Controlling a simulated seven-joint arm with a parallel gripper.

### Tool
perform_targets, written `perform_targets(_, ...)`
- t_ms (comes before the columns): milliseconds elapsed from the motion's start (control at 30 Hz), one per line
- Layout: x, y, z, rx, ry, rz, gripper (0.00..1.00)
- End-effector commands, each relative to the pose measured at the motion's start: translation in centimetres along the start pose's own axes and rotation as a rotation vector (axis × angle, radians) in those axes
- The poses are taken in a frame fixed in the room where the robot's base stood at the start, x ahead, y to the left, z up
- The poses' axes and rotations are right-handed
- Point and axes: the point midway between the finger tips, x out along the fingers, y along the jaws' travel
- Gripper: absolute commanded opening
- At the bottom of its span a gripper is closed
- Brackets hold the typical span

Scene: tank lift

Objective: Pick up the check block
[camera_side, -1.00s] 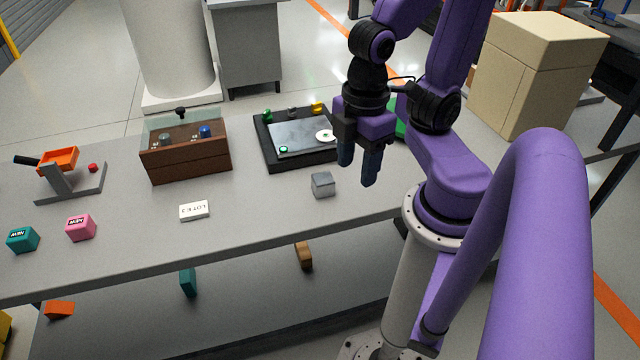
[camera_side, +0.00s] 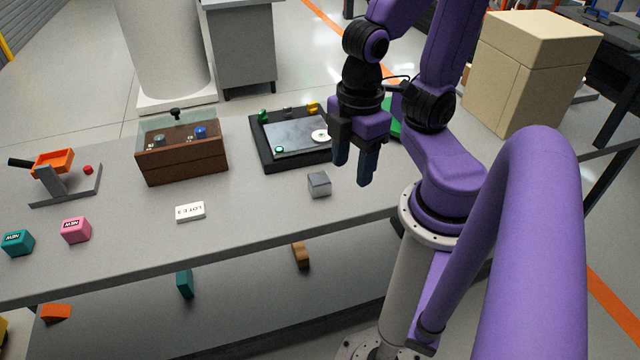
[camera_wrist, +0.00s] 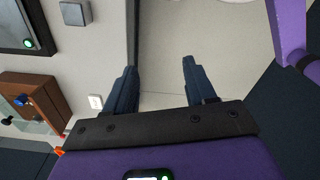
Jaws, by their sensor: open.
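A small grey metal cube (camera_side: 319,184), which looks like the check block, sits on the table near its front edge. In the wrist view the cube (camera_wrist: 75,12) is at the upper left, outside the fingers. My gripper (camera_side: 353,174) points down, to the right of the cube in the side view and apart from it. Its dark fingers are open and empty; in the wrist view the gap between the fingers (camera_wrist: 159,66) shows only pale floor beyond the table edge.
Behind the cube lies a black tray (camera_side: 262,158) with a dark plate. A wooden case (camera_side: 182,163) with a clear top, a white lot card (camera_side: 190,212), a pink block (camera_side: 76,230), a teal block (camera_side: 17,243) and an orange-topped stand (camera_side: 65,185) are to the left. Table between card and cube is clear.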

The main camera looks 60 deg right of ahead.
Motion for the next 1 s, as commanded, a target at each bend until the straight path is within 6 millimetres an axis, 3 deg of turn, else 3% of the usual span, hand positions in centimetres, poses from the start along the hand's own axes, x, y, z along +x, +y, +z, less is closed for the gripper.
perform_targets(33, 0.0, 0.0, 0.0, 0.000, 0.000, 0.000, 0.73)
perform_targets(67, 0.0, 0.0, 0.0, 0.000, 0.000, 0.000, 0.82)
perform_targets(467, 0.7, 0.2, 0.0, -0.013, -0.036, 0.017, 0.83)
perform_targets(1000, 9.9, 3.9, 1.0, -0.334, -0.511, 0.346, 0.83)
